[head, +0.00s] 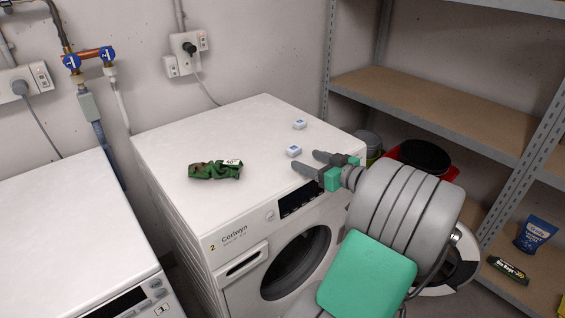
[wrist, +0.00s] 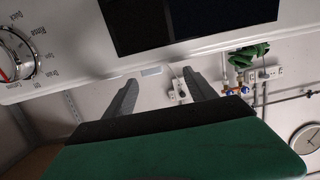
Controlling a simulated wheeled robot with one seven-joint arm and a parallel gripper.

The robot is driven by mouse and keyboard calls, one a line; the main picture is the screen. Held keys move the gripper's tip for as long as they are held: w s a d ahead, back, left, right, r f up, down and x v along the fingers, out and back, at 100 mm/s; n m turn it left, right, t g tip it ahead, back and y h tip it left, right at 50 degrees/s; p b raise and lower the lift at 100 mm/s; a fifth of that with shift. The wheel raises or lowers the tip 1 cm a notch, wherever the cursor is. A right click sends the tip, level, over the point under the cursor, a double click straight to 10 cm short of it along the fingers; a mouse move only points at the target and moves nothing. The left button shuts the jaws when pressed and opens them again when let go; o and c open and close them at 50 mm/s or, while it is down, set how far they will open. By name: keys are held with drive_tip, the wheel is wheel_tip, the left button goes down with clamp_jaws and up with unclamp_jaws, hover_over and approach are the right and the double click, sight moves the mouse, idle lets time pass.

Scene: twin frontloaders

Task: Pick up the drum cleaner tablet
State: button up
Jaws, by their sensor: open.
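Two small white-and-blue wrapped blocks that look like tablets lie on top of the washing machine marked 2 (head: 205,205). The nearer tablet (head: 294,151) is close to the front edge, and the farther tablet (head: 300,124) is behind it. I cannot read their labels. My gripper (head: 307,161) is open and empty at the machine's front edge, just short of the nearer tablet and apart from it. In the upside-down wrist view, a pale block (wrist: 151,71) shows between and beyond the open fingers (wrist: 159,79), at the machine's edge.
A crumpled green-and-brown packet (head: 215,170) with a white label lies left on the same top. Another white machine (head: 70,220) stands at left. Metal shelving (head: 440,105) rises at right, with a blue pouch (head: 535,234) low down. The machine's back top is clear.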

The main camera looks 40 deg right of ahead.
sight(297, 156)
drive_tip(key=shift+d+t+h, duration=0.3)
drive_tip(key=shift+d, duration=0.55)
drive_tip(key=w, duration=0.7)
drive_tip(key=shift+a+f, duration=0.2)
drive_tip(key=shift+a, duration=0.05)
drive_tip(key=shift+c, duration=0.3)
clamp_jaws()
